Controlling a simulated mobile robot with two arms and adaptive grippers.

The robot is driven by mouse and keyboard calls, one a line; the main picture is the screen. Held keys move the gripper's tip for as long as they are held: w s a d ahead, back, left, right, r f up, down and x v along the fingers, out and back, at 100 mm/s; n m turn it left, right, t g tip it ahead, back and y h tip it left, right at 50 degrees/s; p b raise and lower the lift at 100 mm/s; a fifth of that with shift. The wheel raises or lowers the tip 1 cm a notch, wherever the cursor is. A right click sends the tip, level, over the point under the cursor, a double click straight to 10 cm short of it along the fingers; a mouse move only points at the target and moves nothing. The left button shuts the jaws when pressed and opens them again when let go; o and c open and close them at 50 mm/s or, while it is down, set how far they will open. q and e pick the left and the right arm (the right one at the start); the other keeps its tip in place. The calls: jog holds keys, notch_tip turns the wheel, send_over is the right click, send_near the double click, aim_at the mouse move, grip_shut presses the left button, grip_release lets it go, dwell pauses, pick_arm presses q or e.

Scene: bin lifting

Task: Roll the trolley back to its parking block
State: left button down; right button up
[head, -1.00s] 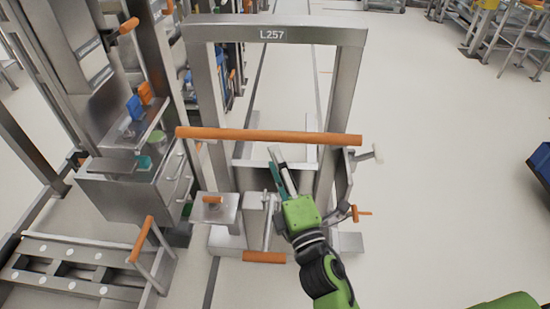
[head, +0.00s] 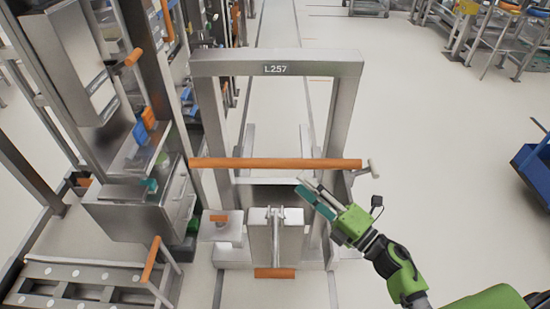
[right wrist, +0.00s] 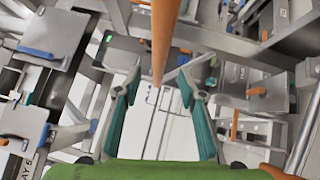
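A steel upright frame labelled L257 (head: 345,105) stands in the middle of the head view. I take it for the trolley. A long orange handlebar (head: 250,163) crosses it and also shows in the right wrist view (right wrist: 162,35). My right gripper (head: 303,187) is just below the bar's right half, its teal fingers pointing up and left. In the right wrist view the fingers (right wrist: 160,75) are spread apart, with the bar appearing between their tips. Contact is unclear. My left gripper is out of view. I cannot identify the parking block.
A steel cabinet (head: 140,215) and a low slotted platform (head: 90,285) stand close on the left. A blue bin (head: 535,175) is at the right edge. Workbenches (head: 490,25) stand at the back right. The floor (head: 430,130) right of the frame is clear.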

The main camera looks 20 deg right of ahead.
aim_at(276, 163)
jog(key=p+x, duration=0.2)
jog(key=x, duration=0.7)
jog(key=shift+w+a, duration=0.25)
jog(key=shift+w, duration=0.1)
jog(key=shift+w+a, duration=0.25)
jog(key=shift+w, duration=0.15)
grip_shut()
